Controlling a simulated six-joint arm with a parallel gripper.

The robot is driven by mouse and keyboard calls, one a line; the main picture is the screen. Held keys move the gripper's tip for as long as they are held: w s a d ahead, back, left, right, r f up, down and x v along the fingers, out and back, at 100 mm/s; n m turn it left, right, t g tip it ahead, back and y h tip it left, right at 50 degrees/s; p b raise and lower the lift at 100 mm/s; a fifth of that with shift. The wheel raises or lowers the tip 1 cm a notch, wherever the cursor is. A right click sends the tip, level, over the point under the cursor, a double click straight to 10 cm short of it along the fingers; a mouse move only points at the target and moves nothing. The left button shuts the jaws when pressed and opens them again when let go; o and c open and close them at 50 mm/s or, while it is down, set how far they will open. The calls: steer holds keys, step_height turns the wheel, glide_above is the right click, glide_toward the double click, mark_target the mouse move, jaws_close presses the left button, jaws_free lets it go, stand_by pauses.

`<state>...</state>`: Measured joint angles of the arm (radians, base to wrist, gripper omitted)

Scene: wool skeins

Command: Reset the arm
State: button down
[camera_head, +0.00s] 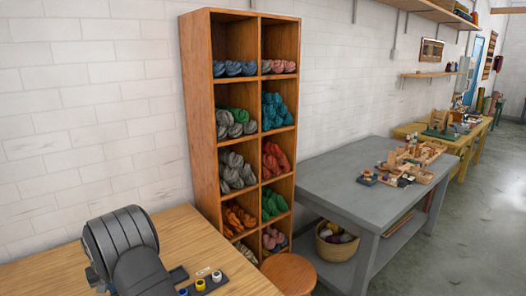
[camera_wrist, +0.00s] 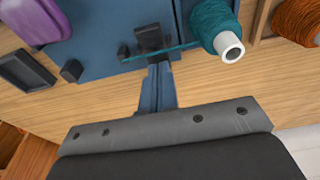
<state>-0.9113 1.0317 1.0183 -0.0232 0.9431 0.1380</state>
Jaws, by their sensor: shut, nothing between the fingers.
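My gripper (camera_wrist: 160,72) shows in the wrist view as two narrow blue-grey fingers. They are together, with nothing seen between them. They point over a blue board (camera_wrist: 98,50) on the wooden table (camera_wrist: 90,105). A dark block (camera_wrist: 149,38) stands by the fingertips; I cannot tell whether they touch it. In the head view my dark grey arm is at the lower left, over the wooden table (camera_head: 195,240), and hides my gripper.
In the wrist view a teal spool (camera_wrist: 213,22) lies right of the fingers, an orange spool (camera_wrist: 297,18) farther right, and a purple object (camera_wrist: 35,20) at upper left. A shelf of wool skeins (camera_head: 205,130), a stool (camera_head: 288,272) and a grey table (camera_head: 335,180) stand beyond.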

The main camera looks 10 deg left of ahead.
steer(key=shift+f, duration=0.25)
steer(key=shift+r, duration=0.15)
steer(key=s+r+t, duration=0.1)
steer(key=s+r, duration=0.2)
steer(key=r, duration=0.4)
steer(key=s+d+r+m, duration=0.1)
steer(key=s+r, duration=0.2)
steer(key=r, duration=0.5)
steer(key=shift+d+r+m+t, duration=0.15)
steer(key=shift+d+m+t, duration=0.15)
steer(key=shift+t, duration=0.1)
stand_by(0.4)
